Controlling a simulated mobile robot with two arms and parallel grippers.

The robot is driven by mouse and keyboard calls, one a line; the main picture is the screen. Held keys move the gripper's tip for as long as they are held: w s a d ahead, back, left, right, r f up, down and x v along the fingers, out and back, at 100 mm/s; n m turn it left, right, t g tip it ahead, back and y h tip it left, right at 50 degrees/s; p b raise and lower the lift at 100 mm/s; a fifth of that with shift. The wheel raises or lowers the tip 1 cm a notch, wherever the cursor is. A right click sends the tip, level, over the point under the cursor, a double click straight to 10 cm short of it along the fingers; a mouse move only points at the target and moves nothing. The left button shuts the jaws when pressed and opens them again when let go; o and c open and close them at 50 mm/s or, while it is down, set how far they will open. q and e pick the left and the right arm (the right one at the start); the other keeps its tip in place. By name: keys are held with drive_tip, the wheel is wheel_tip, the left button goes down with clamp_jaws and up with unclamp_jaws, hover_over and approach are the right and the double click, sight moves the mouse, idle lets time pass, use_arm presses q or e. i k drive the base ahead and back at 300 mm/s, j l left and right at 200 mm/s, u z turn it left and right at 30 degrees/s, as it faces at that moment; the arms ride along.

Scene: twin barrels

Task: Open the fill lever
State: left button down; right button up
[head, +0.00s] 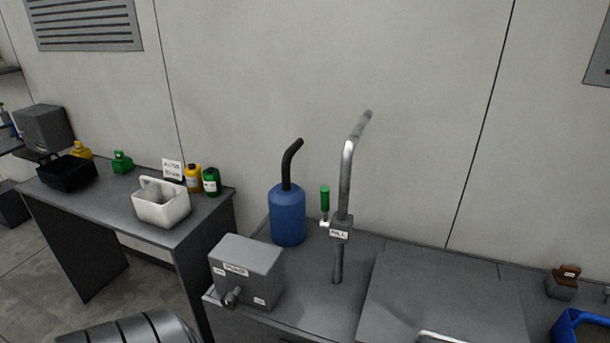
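The fill lever (325,199) has a green grip and stands upright beside the metal pipe, on its left side. Its white base joins a grey block with a "FILL" label (339,234) on the pipe. The metal fill pipe (346,185) rises from the grey counter and bends at its top toward the back right. Neither of my grippers is in view, and nothing touches the lever.
A blue bottle (287,215) with a black bent spout stands left of the pipe. A grey box (246,272) with a knob sits in front of it. A left table (110,205) holds a white basket (161,205), black basket (66,172) and small containers. A blue bin (580,328) is lower right.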

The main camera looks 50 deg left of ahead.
sight(325, 224)
drive_tip(key=u, duration=1.45)
